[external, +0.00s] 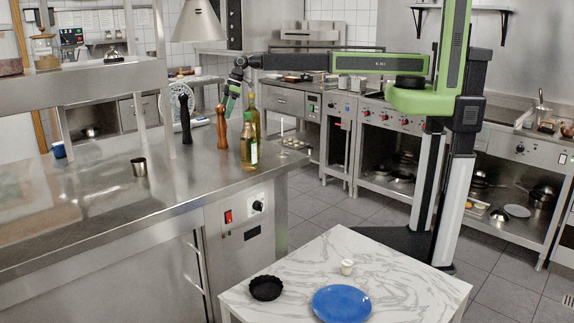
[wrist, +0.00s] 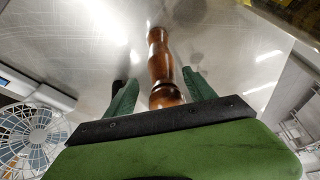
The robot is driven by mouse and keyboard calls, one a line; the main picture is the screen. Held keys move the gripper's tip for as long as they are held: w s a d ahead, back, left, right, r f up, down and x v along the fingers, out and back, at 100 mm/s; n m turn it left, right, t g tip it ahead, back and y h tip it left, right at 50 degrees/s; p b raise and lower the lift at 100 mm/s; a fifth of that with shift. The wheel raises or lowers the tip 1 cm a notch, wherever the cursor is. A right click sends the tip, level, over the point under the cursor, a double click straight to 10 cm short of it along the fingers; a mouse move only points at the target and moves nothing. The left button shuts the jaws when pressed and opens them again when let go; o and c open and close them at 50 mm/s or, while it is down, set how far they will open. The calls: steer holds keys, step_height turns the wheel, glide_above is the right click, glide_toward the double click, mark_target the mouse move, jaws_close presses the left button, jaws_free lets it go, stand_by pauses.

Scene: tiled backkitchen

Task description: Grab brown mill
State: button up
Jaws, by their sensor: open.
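The brown mill (external: 222,128) stands upright on the steel counter, between a black mill (external: 186,122) on its left and bottles on its right. My gripper (external: 230,103) hangs near the top of the brown mill, pointing down. In the wrist view, the brown mill (wrist: 162,62) shows between the two green fingers (wrist: 158,88), which are apart on either side of it. The jaws are open and no contact is visible. The black part of the gripper hides some of the mill.
A sauce bottle (external: 249,140) and a taller oil bottle (external: 255,112) stand close to the right of the brown mill. A metal cup (external: 139,167) stands farther left. A fan (external: 180,98) is behind. The counter front is mostly clear.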

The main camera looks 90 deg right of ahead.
mark_target(222, 121)
steer(key=b+x, duration=0.5)
steer(key=shift+a+f, duration=0.2)
steer(key=shift+a, duration=0.05)
steer(key=shift+s+r, duration=0.1)
steer(key=shift+r, duration=0.15)
jaws_close()
